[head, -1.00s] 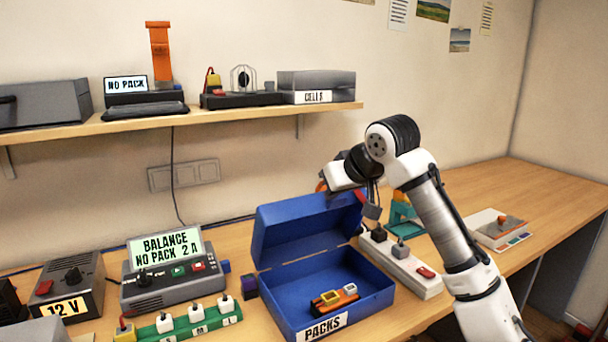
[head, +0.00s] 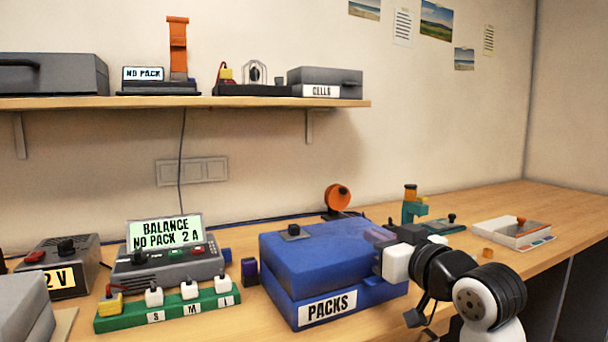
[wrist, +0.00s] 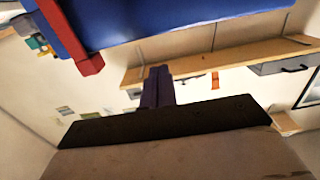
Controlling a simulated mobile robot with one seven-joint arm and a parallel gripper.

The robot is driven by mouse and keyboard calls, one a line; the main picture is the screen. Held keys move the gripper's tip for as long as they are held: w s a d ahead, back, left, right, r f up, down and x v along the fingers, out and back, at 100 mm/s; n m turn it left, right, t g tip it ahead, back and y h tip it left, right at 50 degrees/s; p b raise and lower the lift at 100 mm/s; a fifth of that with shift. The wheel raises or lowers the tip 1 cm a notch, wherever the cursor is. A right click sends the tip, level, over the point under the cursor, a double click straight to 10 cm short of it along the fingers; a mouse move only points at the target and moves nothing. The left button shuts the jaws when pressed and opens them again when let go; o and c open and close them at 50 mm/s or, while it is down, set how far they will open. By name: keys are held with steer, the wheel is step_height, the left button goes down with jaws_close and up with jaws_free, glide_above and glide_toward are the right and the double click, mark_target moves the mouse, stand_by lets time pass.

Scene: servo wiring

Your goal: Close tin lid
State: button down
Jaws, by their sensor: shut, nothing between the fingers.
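The blue tin labelled PACKS (head: 272,295) stands on the bench in the head view. Its lid (head: 325,245) is down over the body, and the inside is hidden. A small dark grey piece (head: 293,232) is on top of the lid. My gripper (head: 378,240) is shut and empty at the lid's right end; I cannot tell whether it touches. In the wrist view my shut fingers (wrist: 158,88) point toward a large blue surface (wrist: 180,18), likely the tin, with a red piece (wrist: 90,65) at its corner.
A green strip with white plugs (head: 168,312) and the balance charger (head: 168,268) stand left of the tin. A teal-and-orange device (head: 411,208) and a white tray (head: 511,233) are to the right. A shelf (head: 230,101) runs above. The bench's far right is clear.

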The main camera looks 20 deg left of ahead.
steer(key=f+b, duration=0.2)
steer(key=s+d+f+t+y+b, duration=0.1)
steer(key=f+b, duration=0.1)
steer(key=f+t+y+b, duration=0.1)
steer(key=f+b, duration=0.1)
steer(key=f, duration=0.1)
steer(key=shift+s+d, duration=0.15)
steer(key=shift+d, duration=0.05)
steer(key=shift+s+f+b, duration=0.1)
steer(key=shift+f+b, duration=0.75)
steer(key=shift+f, duration=0.1)
steer(key=shift+f, duration=0.1)
